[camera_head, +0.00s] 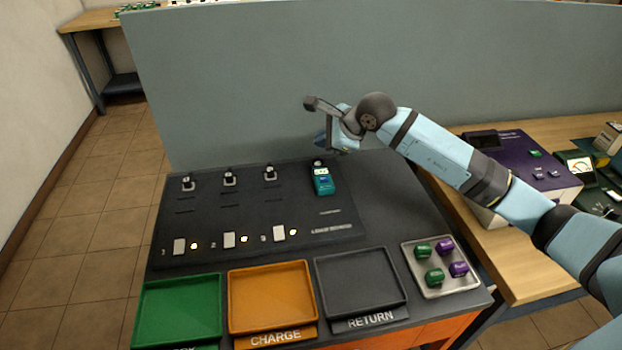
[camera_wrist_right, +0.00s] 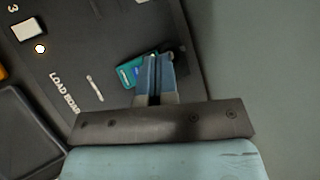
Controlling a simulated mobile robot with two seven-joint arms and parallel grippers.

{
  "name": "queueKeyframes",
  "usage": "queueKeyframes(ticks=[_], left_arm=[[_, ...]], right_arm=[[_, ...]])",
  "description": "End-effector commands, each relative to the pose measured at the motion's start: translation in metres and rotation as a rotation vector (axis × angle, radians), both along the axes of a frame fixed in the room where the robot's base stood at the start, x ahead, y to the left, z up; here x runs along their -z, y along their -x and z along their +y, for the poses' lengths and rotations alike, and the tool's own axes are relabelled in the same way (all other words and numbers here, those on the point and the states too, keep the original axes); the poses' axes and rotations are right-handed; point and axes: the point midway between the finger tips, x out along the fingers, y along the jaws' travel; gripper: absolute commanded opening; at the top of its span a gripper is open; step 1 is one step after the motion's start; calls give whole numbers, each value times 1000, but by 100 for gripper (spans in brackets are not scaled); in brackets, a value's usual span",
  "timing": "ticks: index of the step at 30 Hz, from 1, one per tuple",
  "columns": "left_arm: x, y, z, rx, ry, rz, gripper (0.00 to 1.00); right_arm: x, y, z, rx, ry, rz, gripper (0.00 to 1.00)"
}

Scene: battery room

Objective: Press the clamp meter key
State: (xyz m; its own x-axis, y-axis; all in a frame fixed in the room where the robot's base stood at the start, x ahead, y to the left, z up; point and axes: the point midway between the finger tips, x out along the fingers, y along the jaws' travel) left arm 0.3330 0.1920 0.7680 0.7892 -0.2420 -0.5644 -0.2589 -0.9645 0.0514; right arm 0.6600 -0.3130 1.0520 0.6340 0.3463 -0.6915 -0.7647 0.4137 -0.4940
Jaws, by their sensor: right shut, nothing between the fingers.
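The clamp meter (camera_head: 322,182) is a small teal device with a pale screen and a dark jaw at its top. It lies at the right of the black load board (camera_head: 215,213). Its key is too small to make out. My right gripper (camera_head: 324,147) is shut and empty, above the board near the meter's jaw end. In the right wrist view the shut blue fingers (camera_wrist_right: 153,60) cover part of the teal meter (camera_wrist_right: 128,74). I cannot tell whether they touch it. My left gripper is not in view.
Green (camera_head: 180,310), orange (camera_head: 270,297) and grey (camera_head: 361,282) trays line the front edge. A metal tray (camera_head: 427,290) holds green and purple cells at the right. A grey-green partition (camera_head: 240,90) stands behind the board. A purple device (camera_head: 522,165) sits on the right bench.

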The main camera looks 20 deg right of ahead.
Motion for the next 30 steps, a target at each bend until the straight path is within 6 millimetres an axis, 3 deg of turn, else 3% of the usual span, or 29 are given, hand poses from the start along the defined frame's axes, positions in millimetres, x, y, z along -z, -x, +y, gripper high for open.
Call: queueKeyframes(ticks=[17,23,30], left_arm=[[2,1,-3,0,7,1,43],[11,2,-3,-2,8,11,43],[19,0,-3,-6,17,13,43]], right_arm=[[4,-2,-5,6,25,-3,0],[22,-1,-4,5,24,-2,0],[57,-1,-5,6,24,-1,0]])
